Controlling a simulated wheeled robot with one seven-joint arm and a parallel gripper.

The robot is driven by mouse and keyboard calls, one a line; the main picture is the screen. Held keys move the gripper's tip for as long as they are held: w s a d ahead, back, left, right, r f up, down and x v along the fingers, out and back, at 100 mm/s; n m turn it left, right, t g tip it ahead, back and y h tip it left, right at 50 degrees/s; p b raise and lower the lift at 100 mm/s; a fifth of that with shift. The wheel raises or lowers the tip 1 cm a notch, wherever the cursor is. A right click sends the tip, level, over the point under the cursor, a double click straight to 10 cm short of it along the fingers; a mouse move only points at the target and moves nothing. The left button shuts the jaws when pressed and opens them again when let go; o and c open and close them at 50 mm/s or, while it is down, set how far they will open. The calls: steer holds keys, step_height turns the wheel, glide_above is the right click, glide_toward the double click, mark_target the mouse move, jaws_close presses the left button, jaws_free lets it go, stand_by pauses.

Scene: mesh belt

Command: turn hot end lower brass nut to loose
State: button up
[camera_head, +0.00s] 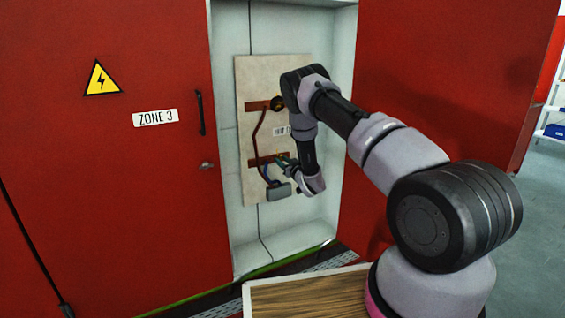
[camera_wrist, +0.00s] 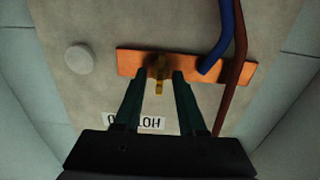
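The lower brass nut (camera_wrist: 158,68) sits on an orange copper bar (camera_wrist: 128,62) on the pale panel (camera_wrist: 100,25). A wing or tab of it points down toward my gripper in the wrist view. My gripper (camera_wrist: 158,75) has its two dark green fingers apart, one on each side of the nut, with a gap on both sides. Whether the tips reach the depth of the nut is hard to tell. In the head view my gripper (camera_head: 285,161) is at the lower copper bar (camera_head: 254,162), and my arm hides most of the nut there.
An upper copper bar (camera_head: 254,106) with another brass nut (camera_head: 277,103) lies above. A blue cable (camera_wrist: 224,35) and a brown cable (camera_wrist: 240,50) meet the lower bar beside my gripper. A grey box (camera_head: 279,191) hangs below. Red cabinet doors (camera_head: 110,220) flank the recess.

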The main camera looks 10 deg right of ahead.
steer(key=shift+c, duration=0.3)
jaws_close()
steer(key=shift+n, duration=0.3)
steer(key=n, duration=1.5)
steer(key=f+n, duration=0.1)
steer(key=n, duration=0.7)
steer(key=shift+s+a, duration=0.15)
steer(key=shift+a, duration=0.05)
steer(key=shift+n, duration=0.3)
